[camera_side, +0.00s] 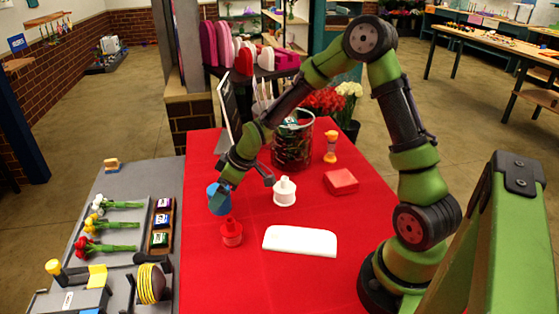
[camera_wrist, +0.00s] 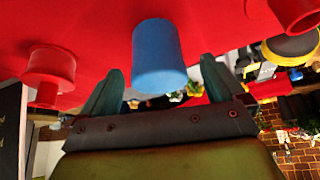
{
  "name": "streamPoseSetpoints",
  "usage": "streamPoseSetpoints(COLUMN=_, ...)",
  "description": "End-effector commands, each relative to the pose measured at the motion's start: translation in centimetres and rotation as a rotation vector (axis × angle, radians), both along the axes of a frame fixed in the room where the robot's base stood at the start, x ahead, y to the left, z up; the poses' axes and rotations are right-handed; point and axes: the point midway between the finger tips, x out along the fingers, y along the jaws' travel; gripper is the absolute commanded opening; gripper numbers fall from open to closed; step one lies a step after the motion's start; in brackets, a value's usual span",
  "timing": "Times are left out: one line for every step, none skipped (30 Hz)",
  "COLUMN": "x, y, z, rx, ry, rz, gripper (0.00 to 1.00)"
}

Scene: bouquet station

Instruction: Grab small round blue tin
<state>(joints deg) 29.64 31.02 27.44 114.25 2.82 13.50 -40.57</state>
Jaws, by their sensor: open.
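The small round blue tin (camera_side: 214,203) stands on the red tabletop near its left edge. In the wrist view the tin (camera_wrist: 158,55) appears centred between my two green fingers, with a gap on each side. My gripper (camera_side: 222,193) is low over the table at the tin, and a finger overlaps part of it in the side view. In the wrist view my gripper (camera_wrist: 160,68) is open and empty. How far the tin reaches in between the fingers is hard to tell.
A red lidded pot (camera_side: 231,234) stands just in front of the tin, and a white one (camera_side: 284,193) to its right. A white flat piece (camera_side: 300,241), a red box (camera_side: 341,181) and a glass vase (camera_side: 292,145) are farther right. A grey bench (camera_side: 125,180) with flowers lies left.

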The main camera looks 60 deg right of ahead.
Motion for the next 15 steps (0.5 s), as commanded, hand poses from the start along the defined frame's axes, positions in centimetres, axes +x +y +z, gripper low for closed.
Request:
streamPoseSetpoints(x=0.4, y=0.2, z=-0.7, rx=0.001, ry=0.003, rz=0.002, gripper=0.96)
streamPoseSetpoints(x=0.6, y=0.3, z=-1.2, rx=0.002, ry=0.003, rz=0.003, gripper=0.96)
streamPoseSetpoints(x=1.0, y=0.4, z=-1.7, rx=0.001, ry=0.003, rz=0.002, gripper=0.96)
streamPoseSetpoints(x=1.2, y=0.5, z=-2.1, rx=0.001, ry=0.004, rz=0.002, gripper=0.96)
streamPoseSetpoints(x=1.4, y=0.6, z=-2.5, rx=0.002, ry=0.003, rz=0.003, gripper=0.96)
streamPoseSetpoints(x=1.7, y=0.6, z=-2.9, rx=0.001, ry=0.003, rz=0.002, gripper=0.96)
streamPoseSetpoints(x=1.8, y=0.6, z=-3.2, rx=0.001, ry=0.001, rz=0.002, gripper=0.96)
streamPoseSetpoints(x=2.0, y=0.7, z=-3.4, rx=0.001, ry=0.001, rz=0.002, gripper=0.96)
streamPoseSetpoints(x=2.1, y=0.8, z=-3.6, rx=0.001, ry=0.001, rz=0.002, gripper=0.96)
streamPoseSetpoints(x=2.1, y=0.8, z=-3.7, rx=0.001, ry=0.002, rz=0.001, gripper=0.96)
streamPoseSetpoints(x=2.2, y=0.8, z=-3.7, rx=0.0, ry=0.001, rz=0.0, gripper=0.96)
streamPoseSetpoints(x=2.2, y=0.8, z=-3.7, rx=0.001, ry=0.0, rz=0.0, gripper=0.96)
streamPoseSetpoints(x=2.2, y=0.7, z=-3.7, rx=0.0, ry=0.0, rz=0.0, gripper=0.96)
streamPoseSetpoints(x=2.2, y=0.7, z=-3.7, rx=0.0, ry=0.0, rz=0.0, gripper=0.96)
streamPoseSetpoints(x=2.2, y=0.7, z=-3.7, rx=0.0, ry=0.0, rz=0.0, gripper=0.96)
